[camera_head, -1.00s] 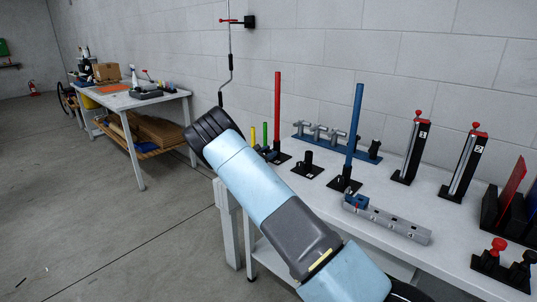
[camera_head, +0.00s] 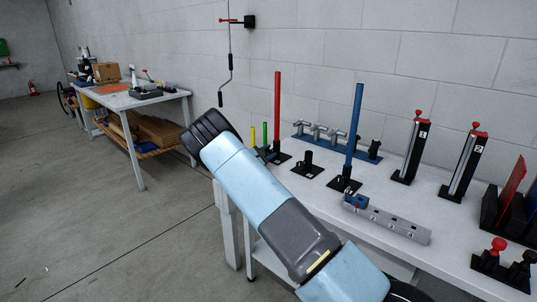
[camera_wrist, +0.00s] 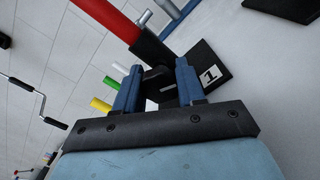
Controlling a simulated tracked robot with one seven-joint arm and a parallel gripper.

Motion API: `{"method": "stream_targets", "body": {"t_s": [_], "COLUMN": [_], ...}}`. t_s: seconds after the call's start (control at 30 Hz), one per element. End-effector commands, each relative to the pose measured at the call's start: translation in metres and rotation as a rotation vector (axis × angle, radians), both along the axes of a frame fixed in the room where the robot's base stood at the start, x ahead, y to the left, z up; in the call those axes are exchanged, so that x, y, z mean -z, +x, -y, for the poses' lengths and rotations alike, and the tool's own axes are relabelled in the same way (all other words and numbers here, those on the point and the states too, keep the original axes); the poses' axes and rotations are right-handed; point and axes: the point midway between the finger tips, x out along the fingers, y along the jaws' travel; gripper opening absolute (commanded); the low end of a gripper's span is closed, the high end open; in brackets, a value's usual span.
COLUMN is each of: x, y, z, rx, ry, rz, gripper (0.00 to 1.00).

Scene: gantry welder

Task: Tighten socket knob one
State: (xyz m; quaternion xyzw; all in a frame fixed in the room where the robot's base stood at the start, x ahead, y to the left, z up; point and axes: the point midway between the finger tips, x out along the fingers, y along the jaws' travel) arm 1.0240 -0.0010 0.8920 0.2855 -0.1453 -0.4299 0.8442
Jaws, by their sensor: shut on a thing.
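Socket one is a black tube (camera_wrist: 150,47) on a black base plate with a white "1" label (camera_wrist: 210,75). A red pole stands in it, seen in the wrist view (camera_wrist: 105,18) and in the head view (camera_head: 277,105). Its black knob (camera_wrist: 155,74) sticks out from the side of the tube. My gripper (camera_wrist: 158,72) has its two blue fingers on either side of the knob and is shut on it. In the head view my arm hides most of the gripper; a little shows by the red pole's foot.
A blue pole (camera_head: 355,125) in its socket and an empty black socket (camera_head: 308,163) stand to the right on the white table. Yellow (camera_head: 253,136) and green rods stand just left of the red pole. A grey block (camera_head: 390,221) lies nearer the front edge.

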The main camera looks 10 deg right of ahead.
Motion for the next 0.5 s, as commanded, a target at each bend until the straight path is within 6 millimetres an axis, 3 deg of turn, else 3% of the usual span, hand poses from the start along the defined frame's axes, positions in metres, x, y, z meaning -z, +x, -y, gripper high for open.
{"method": "stream_targets", "body": {"t_s": [0.1,0.13,0.37,0.5], "x": [0.0004,0.0005,0.0005,0.0005], "y": [-0.0004,-0.0004,-0.0004,-0.0003], "z": [0.0007,0.0007,0.0005,0.0005], "rx": [0.001,0.001,0.001,0.001], "ry": [-0.001,-0.001,-0.001,-0.001], "rz": [-0.001,-0.001,-0.002,-0.002], "gripper": [0.09,0.42,0.64,0.65]}}
